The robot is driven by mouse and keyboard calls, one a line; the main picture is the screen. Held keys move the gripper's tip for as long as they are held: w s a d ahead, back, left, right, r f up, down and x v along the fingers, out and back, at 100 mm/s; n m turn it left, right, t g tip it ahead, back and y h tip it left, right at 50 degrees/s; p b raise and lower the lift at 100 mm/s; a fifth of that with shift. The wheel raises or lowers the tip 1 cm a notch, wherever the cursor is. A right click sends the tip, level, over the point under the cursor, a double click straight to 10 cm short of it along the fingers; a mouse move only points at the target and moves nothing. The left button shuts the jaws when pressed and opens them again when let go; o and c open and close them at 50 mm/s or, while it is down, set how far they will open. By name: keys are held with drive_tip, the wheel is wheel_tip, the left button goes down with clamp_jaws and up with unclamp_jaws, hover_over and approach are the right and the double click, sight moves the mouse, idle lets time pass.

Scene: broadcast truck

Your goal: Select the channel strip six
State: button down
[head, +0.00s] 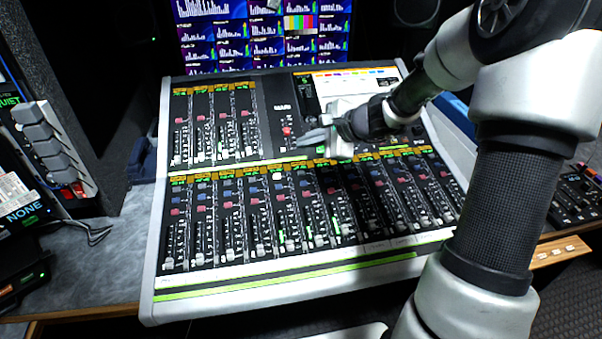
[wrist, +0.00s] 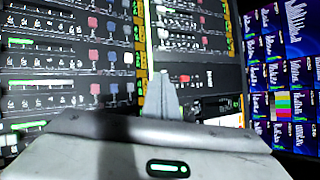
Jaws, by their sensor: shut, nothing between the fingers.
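The mixing console (head: 156,245) stands on the desk in the head view, with a long lower bank of channel strips and a shorter upper-left bank. Counting from the left of the lower bank, channel strip six (head: 308,208) has a fader and coloured buttons; its number is not legible. A bright white-lit button (head: 277,176) shows at the top of the strip just left of it. My gripper (head: 304,138) is shut and empty, above the console's middle, behind the top of the lower bank. In the wrist view its fingers (wrist: 164,92) are together, with strips beyond. Contact cannot be told.
A wall of screens (head: 255,38) rises behind the console. Bare desk (head: 108,265) lies left of the console. My arm covers the right side.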

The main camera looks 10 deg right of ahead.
drive_tip(key=b, duration=0.5)
hover_over(305, 178)
drive_tip(key=f, duration=0.7)
drive_tip(key=shift+s, duration=0.2)
drive_tip(key=shift+w+f+b, duration=0.1)
drive_tip(key=shift+f+b, duration=0.45)
drive_tip(key=shift+f, duration=0.05)
idle(0.6)
drive_tip(key=shift+f+b, duration=0.4)
drive_tip(key=shift+b, duration=0.2)
drive_tip(key=shift+w+f+b, duration=0.1)
drive_tip(key=shift+f+b, duration=0.3)
drive_tip(key=shift+b, duration=0.05)
idle(0.5)
drive_tip(key=shift+r, duration=0.1)
drive_tip(key=shift+r+p, duration=0.5)
drive_tip(key=shift+r, duration=0.25)
